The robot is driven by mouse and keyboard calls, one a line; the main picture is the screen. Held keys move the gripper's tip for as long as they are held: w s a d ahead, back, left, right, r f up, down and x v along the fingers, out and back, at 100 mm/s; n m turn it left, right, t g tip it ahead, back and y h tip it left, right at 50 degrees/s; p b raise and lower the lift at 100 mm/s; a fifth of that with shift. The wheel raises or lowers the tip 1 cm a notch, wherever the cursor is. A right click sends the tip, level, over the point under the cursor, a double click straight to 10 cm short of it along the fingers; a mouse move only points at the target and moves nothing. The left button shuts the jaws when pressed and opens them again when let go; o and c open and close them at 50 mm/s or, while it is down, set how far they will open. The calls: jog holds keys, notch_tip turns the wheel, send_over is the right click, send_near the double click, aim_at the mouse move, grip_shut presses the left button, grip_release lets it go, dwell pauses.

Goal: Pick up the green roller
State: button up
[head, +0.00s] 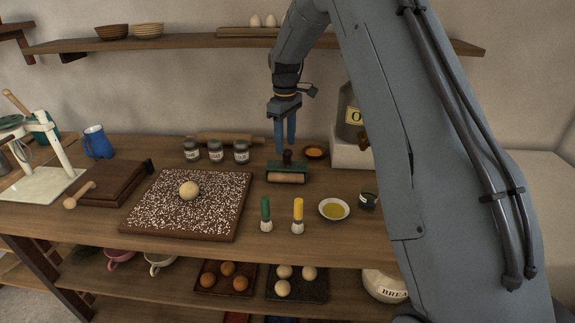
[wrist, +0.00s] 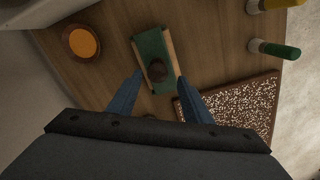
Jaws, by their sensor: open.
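The green roller (head: 287,167) lies on the wooden table right of the floured board. My gripper (head: 285,140) points down above the roller. Its two blue fingers are apart and empty, and they also show in the wrist view (wrist: 158,85). I cannot tell exactly how far above the knob the fingertips are.
The floured board (head: 222,220) with a dough ball (head: 189,190) is to the left. Behind are a rolling pin (head: 228,138) and several jars (head: 216,151). An orange-filled bowl (head: 315,152) is close right. Green (head: 265,210) and yellow (head: 298,212) handled brushes stand in front.

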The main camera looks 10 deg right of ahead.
aim_at(286, 150)
jog(key=shift+w+d+f+p, duration=0.1)
jog(key=shift+f+p, duration=0.65)
jog(key=shift+f, duration=0.8)
jog(key=shift+d+f+p, duration=0.1)
jog(key=shift+f+p, duration=0.65)
jog(key=shift+f, duration=0.8)
jog(key=shift+c, duration=0.4)
jog(key=shift+r, duration=0.1)
jog(key=c, duration=1)
